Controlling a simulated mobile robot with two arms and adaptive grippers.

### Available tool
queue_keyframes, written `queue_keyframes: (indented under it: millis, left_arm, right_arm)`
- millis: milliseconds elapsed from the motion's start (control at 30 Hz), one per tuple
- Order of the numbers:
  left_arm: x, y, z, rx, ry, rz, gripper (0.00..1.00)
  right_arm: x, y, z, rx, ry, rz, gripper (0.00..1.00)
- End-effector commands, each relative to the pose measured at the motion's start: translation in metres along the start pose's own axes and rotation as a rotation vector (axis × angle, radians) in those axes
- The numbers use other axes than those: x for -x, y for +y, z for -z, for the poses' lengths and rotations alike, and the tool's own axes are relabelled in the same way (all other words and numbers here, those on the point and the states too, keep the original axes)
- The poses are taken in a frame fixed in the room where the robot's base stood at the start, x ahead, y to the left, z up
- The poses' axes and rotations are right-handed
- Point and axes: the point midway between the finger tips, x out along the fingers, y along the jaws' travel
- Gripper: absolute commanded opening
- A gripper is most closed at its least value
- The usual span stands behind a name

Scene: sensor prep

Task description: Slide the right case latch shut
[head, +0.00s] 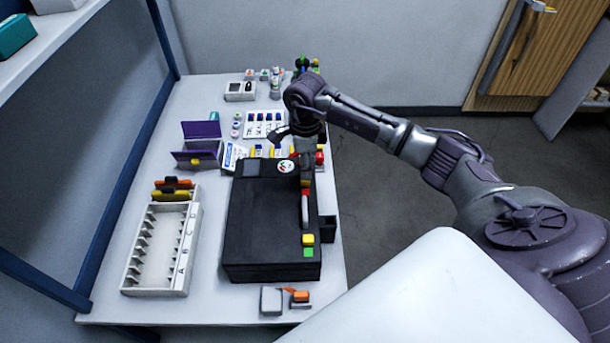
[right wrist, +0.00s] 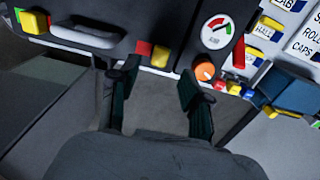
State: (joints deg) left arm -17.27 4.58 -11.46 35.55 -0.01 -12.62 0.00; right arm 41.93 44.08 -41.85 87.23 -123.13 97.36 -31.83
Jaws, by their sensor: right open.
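The black case (head: 262,215) lies on the table in the head view. Its handle (head: 305,208) sits between two yellow latches. The nearer latch (head: 308,239) has a green patch beside it. The farther latch (head: 306,183) has a red patch beside it. In the right wrist view this latch with the red patch (right wrist: 160,56) is right of the handle (right wrist: 84,36), and the green-marked latch (right wrist: 34,22) is at the left. My right gripper (right wrist: 157,76) is open and empty. Its fingertips stand on either side of the red-marked latch; contact cannot be told. My left gripper is not in view.
A round gauge (right wrist: 216,32) and orange knob (right wrist: 205,71) are close to the right finger. A white slotted rack (head: 160,245) stands left of the case. A purple holder (head: 201,145) and labelled trays (head: 265,124) are behind. Small parts (head: 285,299) lie at the front edge.

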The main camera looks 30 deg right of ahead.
Motion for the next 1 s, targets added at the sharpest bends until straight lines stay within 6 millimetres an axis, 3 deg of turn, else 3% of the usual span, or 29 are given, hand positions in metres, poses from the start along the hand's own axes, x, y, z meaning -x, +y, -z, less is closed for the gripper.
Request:
queue_keyframes:
  millis: [100, 300, 667, 700, 1000]
  left_arm:
    - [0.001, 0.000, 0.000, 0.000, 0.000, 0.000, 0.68]
    - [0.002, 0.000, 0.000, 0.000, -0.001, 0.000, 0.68]
    - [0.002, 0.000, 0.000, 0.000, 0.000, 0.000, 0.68]
    - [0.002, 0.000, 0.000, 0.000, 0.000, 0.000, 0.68]
    - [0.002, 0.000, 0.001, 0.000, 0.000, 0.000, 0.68]
  right_arm:
    - [-0.023, 0.001, 0.000, 0.000, 0.000, -0.003, 0.48]
    - [-0.046, 0.000, -0.001, -0.001, -0.001, -0.002, 0.48]
    - [-0.053, 0.000, -0.001, 0.001, -0.002, 0.000, 0.48]
    - [-0.053, 0.000, -0.001, 0.000, -0.002, 0.000, 0.46]
    - [-0.052, 0.000, -0.001, 0.000, -0.002, 0.000, 0.00]
